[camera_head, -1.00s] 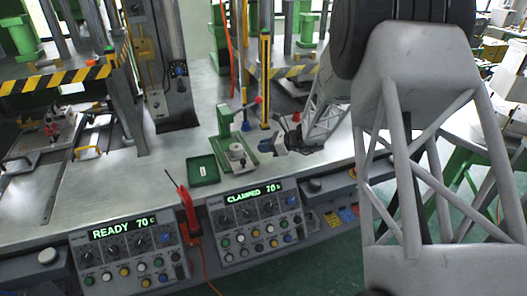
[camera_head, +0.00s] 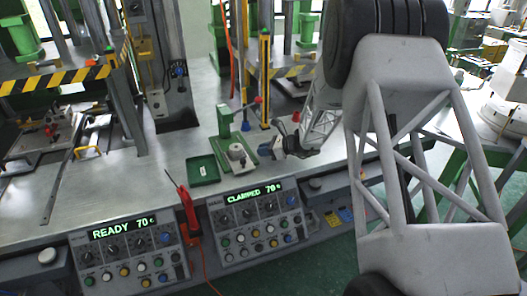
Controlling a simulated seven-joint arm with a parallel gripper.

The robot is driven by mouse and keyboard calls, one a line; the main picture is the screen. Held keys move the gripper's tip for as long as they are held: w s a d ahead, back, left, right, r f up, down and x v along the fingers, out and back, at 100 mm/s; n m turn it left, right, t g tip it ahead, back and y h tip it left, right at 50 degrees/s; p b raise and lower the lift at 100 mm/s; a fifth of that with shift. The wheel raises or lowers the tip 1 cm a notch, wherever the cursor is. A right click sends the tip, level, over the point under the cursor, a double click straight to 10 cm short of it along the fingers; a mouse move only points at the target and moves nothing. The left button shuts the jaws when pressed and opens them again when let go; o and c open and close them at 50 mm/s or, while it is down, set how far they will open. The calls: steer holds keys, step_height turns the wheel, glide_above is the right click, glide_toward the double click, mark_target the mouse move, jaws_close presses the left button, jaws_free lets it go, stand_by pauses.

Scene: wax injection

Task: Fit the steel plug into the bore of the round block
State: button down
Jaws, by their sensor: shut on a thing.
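The pale round block (camera_head: 237,152) sits on the base of a small green clamp fixture (camera_head: 224,122) on the steel bench. The block's bore is too small to make out. My gripper (camera_head: 267,150) is just right of the block, apart from it in the picture and about level with it. It comes in from the right, and its jaws point left. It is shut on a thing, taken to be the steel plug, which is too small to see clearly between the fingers.
A green tray (camera_head: 203,170) with a small pale piece in it lies left of the fixture. Two control panels stand along the front edge, reading READY 70 (camera_head: 123,229) and CLAMPED 70 (camera_head: 256,194). A yellow post (camera_head: 264,80) rises behind.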

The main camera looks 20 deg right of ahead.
steer(key=shift+f, duration=0.35)
steer(key=c, duration=1.1)
jaws_free()
steer(key=shift+r, duration=0.15)
steer(key=v, duration=1.2)
steer(key=shift+r, duration=0.1)
